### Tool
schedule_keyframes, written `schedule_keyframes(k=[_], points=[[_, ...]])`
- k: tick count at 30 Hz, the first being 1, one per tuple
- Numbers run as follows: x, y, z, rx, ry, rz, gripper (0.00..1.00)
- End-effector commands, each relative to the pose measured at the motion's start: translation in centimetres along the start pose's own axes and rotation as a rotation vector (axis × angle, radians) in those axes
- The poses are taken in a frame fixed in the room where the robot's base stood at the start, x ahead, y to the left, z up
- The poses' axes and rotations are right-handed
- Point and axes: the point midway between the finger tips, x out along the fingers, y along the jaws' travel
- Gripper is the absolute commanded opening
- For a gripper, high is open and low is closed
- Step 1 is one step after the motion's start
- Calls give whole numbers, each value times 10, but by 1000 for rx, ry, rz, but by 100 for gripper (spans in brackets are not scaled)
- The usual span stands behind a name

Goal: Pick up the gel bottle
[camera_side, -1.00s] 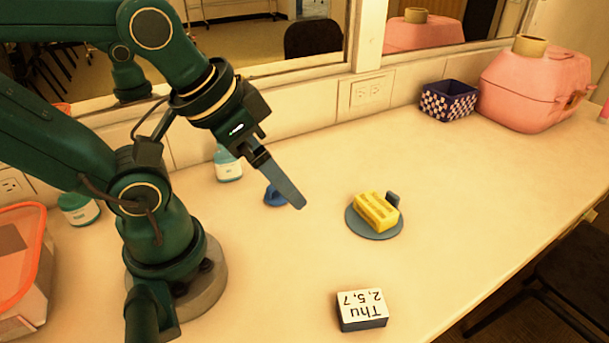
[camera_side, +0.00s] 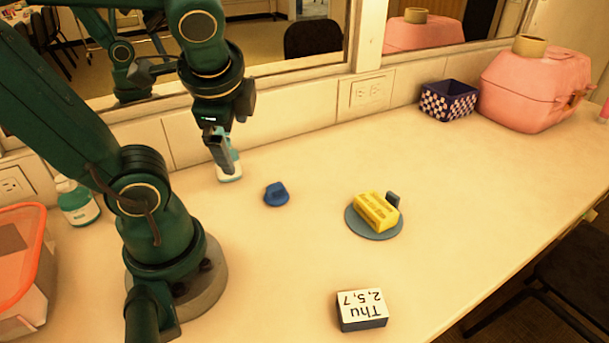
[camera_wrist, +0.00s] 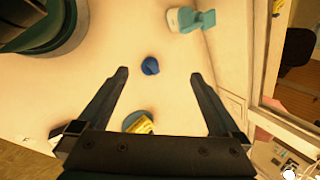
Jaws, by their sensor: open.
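Two bottles stand near the mirror wall; I cannot tell for sure which is the gel bottle. One bottle, pale with teal parts (camera_side: 232,170), is partly hidden behind my gripper (camera_side: 219,160) in the side view. It also shows at the top of the wrist view (camera_wrist: 188,19), beyond my fingertips. The other, with green contents and a pale top (camera_side: 78,204), stands at the left behind my arm. My gripper (camera_wrist: 160,75) is open, with nothing between its fingers; it points down above the counter.
A small blue object (camera_side: 276,194) lies on the counter. A yellow box (camera_side: 377,211) sits on a grey disc (camera_side: 361,232). A "Thu" block (camera_side: 361,311), orange-rimmed bin (camera_side: 40,262), checkered basket (camera_side: 447,102) and pink carrier (camera_side: 532,88) stand around. The middle right counter is clear.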

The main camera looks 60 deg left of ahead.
Motion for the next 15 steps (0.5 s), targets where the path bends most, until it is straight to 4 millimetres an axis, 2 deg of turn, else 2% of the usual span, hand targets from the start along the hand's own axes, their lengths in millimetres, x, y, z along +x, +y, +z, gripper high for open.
schedule_keyframes(k=[3,6,15], points=[[16,-24,25,307,-184,-92,100],[21,-45,40,531,-317,-148,100],[20,-98,57,1043,-637,-241,100]])
